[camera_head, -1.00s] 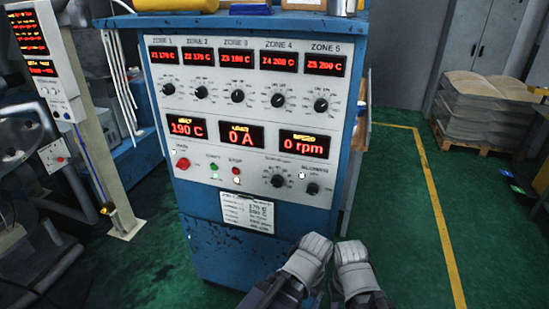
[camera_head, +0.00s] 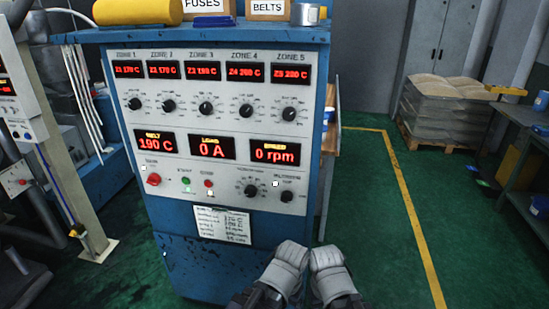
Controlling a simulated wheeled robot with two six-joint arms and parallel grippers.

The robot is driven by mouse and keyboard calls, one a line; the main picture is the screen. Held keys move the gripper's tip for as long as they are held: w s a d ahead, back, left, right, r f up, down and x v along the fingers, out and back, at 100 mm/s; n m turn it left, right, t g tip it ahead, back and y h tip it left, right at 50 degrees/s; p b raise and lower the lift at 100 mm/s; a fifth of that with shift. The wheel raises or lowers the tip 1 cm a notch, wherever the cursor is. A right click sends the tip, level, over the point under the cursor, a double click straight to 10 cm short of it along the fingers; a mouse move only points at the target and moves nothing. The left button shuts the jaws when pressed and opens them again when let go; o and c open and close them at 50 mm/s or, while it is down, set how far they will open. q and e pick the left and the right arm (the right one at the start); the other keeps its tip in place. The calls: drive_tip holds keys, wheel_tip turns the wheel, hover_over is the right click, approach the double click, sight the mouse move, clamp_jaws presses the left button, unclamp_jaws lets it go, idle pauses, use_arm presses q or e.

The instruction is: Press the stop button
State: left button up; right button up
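The stop button (camera_head: 208,184) is a small red button under the STOP label, low on the white panel of the blue control cabinet (camera_head: 185,265). A green START button (camera_head: 186,181) sits just left of it. A larger red knob (camera_head: 153,180) is at the panel's lower left. My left gripper (camera_head: 290,255) and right gripper (camera_head: 326,258) are side by side at the bottom centre, below and right of the stop button and apart from it in the picture. Their fingers are too unclear to tell open from shut. I see nothing held.
Dials and lit displays fill the panel. A paper sheet (camera_head: 223,225) hangs below the buttons. Boxes and a yellow roll (camera_head: 138,11) lie on top of the cabinet. A beige post (camera_head: 55,150) stands left. Green floor (camera_head: 385,245) is open at right, before a pallet of sacks (camera_head: 445,110).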

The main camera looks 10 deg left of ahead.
use_arm(q)
clamp_jaws()
idle(0.5)
idle(1.1)
